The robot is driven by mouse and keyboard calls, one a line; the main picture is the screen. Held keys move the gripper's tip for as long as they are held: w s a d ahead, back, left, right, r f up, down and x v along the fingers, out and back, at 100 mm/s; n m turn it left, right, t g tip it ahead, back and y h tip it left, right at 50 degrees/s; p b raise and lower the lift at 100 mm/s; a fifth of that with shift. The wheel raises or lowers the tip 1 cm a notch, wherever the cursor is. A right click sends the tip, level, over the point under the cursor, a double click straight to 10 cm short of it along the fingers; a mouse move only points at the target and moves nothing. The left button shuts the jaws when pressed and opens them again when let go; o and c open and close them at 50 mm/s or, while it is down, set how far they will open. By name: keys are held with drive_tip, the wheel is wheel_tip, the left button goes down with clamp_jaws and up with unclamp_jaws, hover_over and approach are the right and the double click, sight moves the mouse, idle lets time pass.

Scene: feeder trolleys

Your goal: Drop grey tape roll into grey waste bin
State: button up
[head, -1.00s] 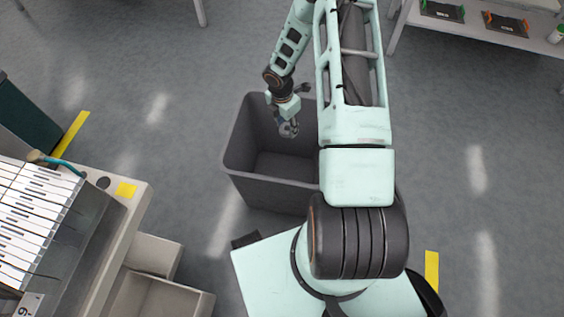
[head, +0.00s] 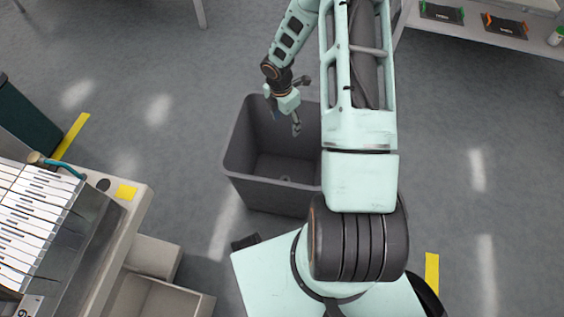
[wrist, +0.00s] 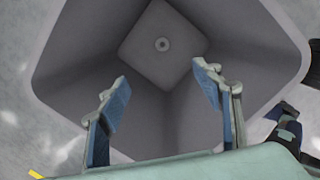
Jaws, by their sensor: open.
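The grey tape roll (wrist: 161,44) lies flat on the floor of the grey waste bin (wrist: 85,50). It also shows small and dark in the head view (head: 286,178), inside the bin (head: 250,184). My gripper (wrist: 161,82) is open and empty, its two blue-padded fingers spread apart above the bin. In the head view my gripper (head: 286,122) is over the far part of the bin, apart from the roll. My arm hides the bin's right side there.
A trolley with white labelled slots (head: 35,205) and open beige bins (head: 150,285) stand at the left. A shelf with small trays (head: 505,24) is at the upper right. Grey floor around the bin is mostly clear.

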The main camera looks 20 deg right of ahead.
wheel_tip(320, 180, up, 8)
drive_tip(key=a, duration=0.1)
drive_tip(key=shift+s, duration=0.25)
